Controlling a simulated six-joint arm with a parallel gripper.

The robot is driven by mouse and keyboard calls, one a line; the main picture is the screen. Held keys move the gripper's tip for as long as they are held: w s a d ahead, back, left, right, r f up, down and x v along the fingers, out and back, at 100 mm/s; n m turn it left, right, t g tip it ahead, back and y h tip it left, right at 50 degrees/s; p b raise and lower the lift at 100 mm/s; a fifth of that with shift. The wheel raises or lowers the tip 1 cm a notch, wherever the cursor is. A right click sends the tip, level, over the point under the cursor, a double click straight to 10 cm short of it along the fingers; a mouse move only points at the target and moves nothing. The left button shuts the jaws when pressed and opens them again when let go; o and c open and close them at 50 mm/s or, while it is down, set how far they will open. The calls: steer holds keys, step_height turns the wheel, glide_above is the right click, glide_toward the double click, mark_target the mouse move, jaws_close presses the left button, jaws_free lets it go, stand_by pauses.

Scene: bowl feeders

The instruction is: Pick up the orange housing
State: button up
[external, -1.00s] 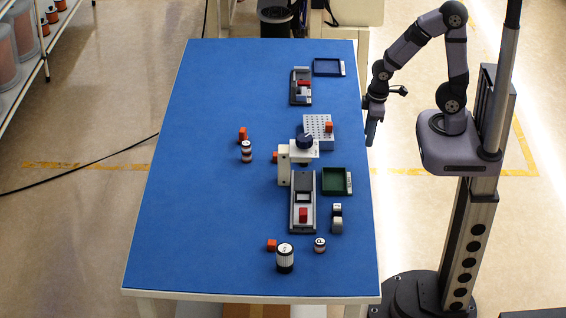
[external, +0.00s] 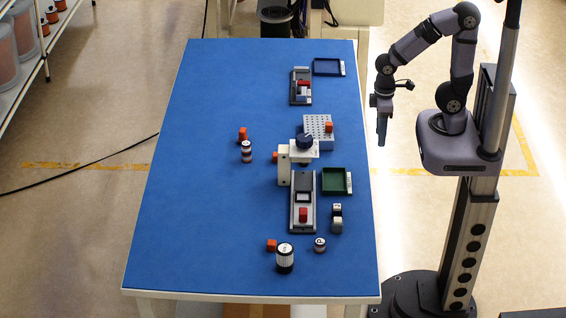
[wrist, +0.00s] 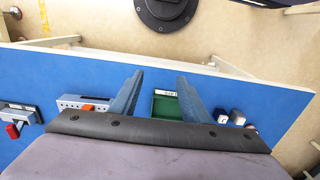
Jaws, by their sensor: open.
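Several small orange-red parts stand on the blue table, and I cannot tell which is the housing. One (external: 242,134) is at the left, one (external: 275,156) is beside the white press, and one (external: 329,127) sits on the grey perforated block. Another (external: 303,214) is on the long grey fixture and one (external: 272,244) is near the front. In the wrist view the perforated block's orange part (wrist: 88,107) shows left of the fingers. My gripper (external: 382,142) is open and empty, off the table's right edge; its fingers (wrist: 160,78) are apart in the wrist view.
A green tray (external: 335,190) and a blue tray (external: 328,67) lie at the right. A black-and-white cylinder (external: 285,260) stands near the front. The table's left half (external: 195,210) is mostly clear.

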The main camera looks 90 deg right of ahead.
steer(key=w+d+r+b, duration=0.15)
steer(key=w+r, duration=0.25)
steer(key=w, duration=0.8)
steer(key=w+d+r, duration=0.2)
steer(key=w+r, duration=0.1)
steer(key=w, duration=0.8)
steer(key=w+d+f+b, duration=0.1)
steer(key=w+f, duration=0.1)
steer(key=w, duration=0.3)
steer(key=w+d+f+b, duration=0.1)
steer(key=w+d+f, duration=0.1)
steer(key=w, duration=0.4)
step_height(320, 180, down, 9)
steer(key=shift+s+a, duration=0.1)
steer(key=shift+s+a+f+p, duration=0.1)
steer(key=shift+f+p, duration=0.7)
steer(key=shift+f, duration=1.05)
steer(key=shift+s+a+f+p, duration=0.1)
steer(key=shift+f+p, duration=0.7)
steer(key=shift+f, duration=1.05)
jaws_close()
